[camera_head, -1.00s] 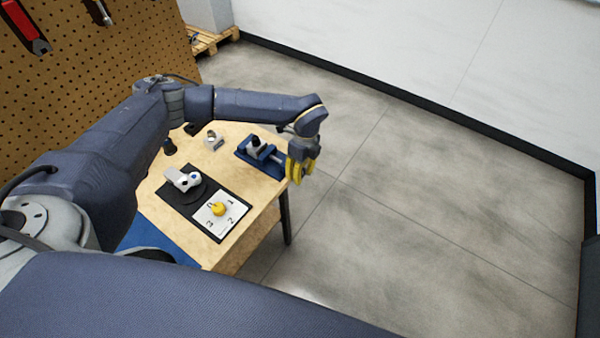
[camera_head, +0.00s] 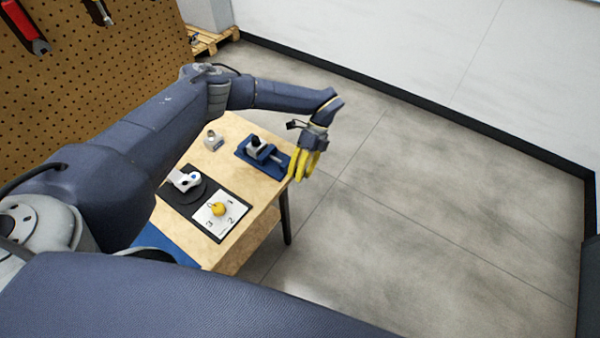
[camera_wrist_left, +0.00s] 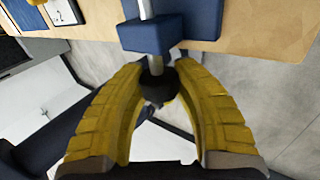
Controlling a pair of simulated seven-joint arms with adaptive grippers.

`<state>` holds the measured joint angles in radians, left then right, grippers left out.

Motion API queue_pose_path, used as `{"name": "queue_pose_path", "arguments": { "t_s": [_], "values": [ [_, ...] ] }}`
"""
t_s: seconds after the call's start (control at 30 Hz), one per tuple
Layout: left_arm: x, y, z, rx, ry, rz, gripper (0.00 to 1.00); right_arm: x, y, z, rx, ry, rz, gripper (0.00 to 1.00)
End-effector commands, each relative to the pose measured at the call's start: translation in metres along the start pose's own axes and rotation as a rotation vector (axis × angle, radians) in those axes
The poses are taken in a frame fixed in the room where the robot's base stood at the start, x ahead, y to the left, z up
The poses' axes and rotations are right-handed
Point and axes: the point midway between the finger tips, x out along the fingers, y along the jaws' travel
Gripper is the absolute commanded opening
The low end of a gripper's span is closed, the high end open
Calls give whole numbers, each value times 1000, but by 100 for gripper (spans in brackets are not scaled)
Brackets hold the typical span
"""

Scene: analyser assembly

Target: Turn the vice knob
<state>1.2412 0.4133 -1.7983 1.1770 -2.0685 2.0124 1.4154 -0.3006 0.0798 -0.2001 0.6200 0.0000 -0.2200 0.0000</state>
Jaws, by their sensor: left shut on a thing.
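The blue vice (camera_head: 264,155) stands at the right edge of the wooden table, with a dark part in its jaws. In the left wrist view its blue end block (camera_wrist_left: 150,36) and silver screw (camera_wrist_left: 147,8) show, with the dark round vice knob (camera_wrist_left: 157,82) at the screw's end. My left gripper (camera_head: 299,170) is at the knob, just off the table edge. Its yellow fingers (camera_wrist_left: 158,76) are shut on the knob, one on each side. In the head view the fingers hide the knob. My right gripper is not in view.
A small metal block (camera_head: 213,140) stands at the back. Open floor lies right of the table.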

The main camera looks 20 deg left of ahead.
Motion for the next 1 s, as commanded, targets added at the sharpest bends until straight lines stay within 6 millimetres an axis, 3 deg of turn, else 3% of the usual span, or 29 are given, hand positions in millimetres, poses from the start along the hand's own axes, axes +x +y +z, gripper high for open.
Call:
{"name": "queue_pose_path", "arguments": {
  "t_s": [0.4,0.97,1.0],
  "values": [
    [-1,0,0,-2,5,151,1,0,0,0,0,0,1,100],
    [-1,1,0,-1,8,175,1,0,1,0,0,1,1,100],
    [-1,1,0,-1,7,175,33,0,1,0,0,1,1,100]
  ]
}}
